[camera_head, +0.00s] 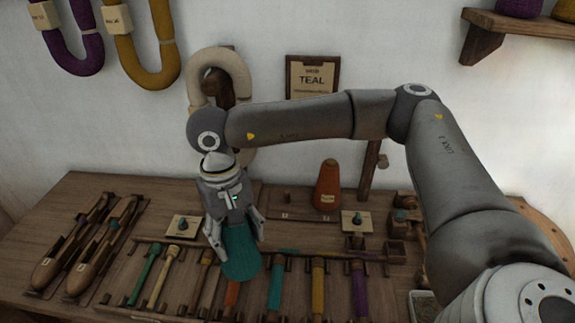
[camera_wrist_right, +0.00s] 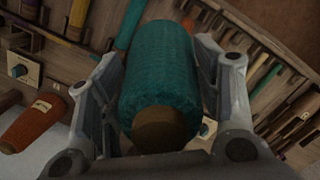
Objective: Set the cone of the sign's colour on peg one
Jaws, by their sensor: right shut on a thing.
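The sign (camera_head: 312,78) on the wall reads TEAL. My right gripper (camera_head: 238,238) is shut on a teal cone (camera_head: 241,258) and holds it over the rack of bobbins; the cone also fills the middle of the right wrist view (camera_wrist_right: 160,75), between both fingers (camera_wrist_right: 160,100). An orange cone (camera_head: 328,186) stands upright at the back of the table, and it also shows in the right wrist view (camera_wrist_right: 36,122). A short bare peg (camera_head: 288,197) rises to its left on the same board. Peg numbers are too small to read. My left gripper is not seen.
Two wooden shuttles (camera_head: 75,245) lie on the left of the table (camera_head: 75,190). Several coloured bobbins lie in a rack (camera_head: 190,268) at the front. Small cards with teal knobs (camera_head: 183,227) (camera_head: 355,222) flank the gripper. Yarn hanks (camera_head: 150,65) hang on the wall.

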